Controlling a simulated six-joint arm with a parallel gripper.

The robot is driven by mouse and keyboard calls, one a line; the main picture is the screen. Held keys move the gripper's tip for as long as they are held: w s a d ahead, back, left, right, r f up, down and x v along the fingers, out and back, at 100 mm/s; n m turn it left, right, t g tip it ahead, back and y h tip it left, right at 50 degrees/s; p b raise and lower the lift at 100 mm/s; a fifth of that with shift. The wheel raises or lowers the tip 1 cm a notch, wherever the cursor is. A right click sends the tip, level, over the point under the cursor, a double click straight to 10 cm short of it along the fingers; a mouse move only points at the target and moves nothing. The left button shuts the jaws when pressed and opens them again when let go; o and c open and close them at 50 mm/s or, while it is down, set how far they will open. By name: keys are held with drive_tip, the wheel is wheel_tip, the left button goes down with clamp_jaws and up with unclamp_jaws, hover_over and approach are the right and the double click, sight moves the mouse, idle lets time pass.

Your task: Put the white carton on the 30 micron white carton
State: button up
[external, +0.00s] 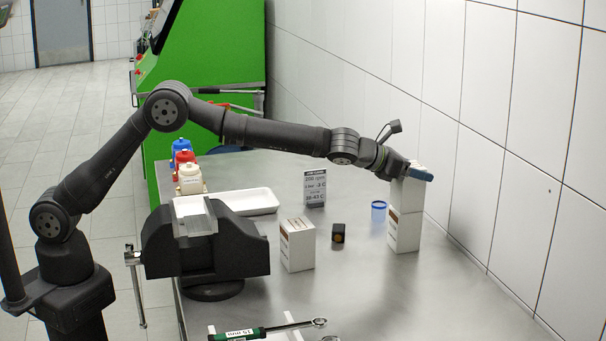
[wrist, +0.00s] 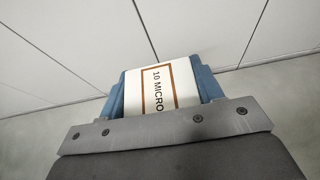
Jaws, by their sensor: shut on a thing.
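My gripper (external: 418,172) is at the right of the bench, its blue fingers shut on a white carton (external: 407,195). In the wrist view this carton (wrist: 160,90) sits between the two fingers (wrist: 162,88), and its face reads "10 MICRO" inside a brown frame. Directly below it in the external view stands another white carton (external: 404,232) with a brown side, upright on the bench. The held carton lines up over it with no clear gap; whether it rests fully on it I cannot tell. The lower carton's label is not readable, and it is hidden in the wrist view.
A third white carton (external: 298,245) stands mid-bench beside a small black block (external: 338,233). The tiled wall (external: 500,200) is close on the right.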

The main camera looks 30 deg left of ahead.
drive_tip(key=o, duration=1.2)
drive_tip(key=shift+f, duration=0.1)
drive_tip(key=shift+s+a+r, duration=0.1)
drive_tip(key=shift+s+r, duration=0.05)
drive_tip(key=shift+r, duration=0.1)
drive_tip(key=v, duration=1.1)
drive_tip(key=shift+s+a+r, duration=0.15)
drive_tip(key=shift+s+a, duration=0.05)
drive_tip(key=shift+a, duration=0.05)
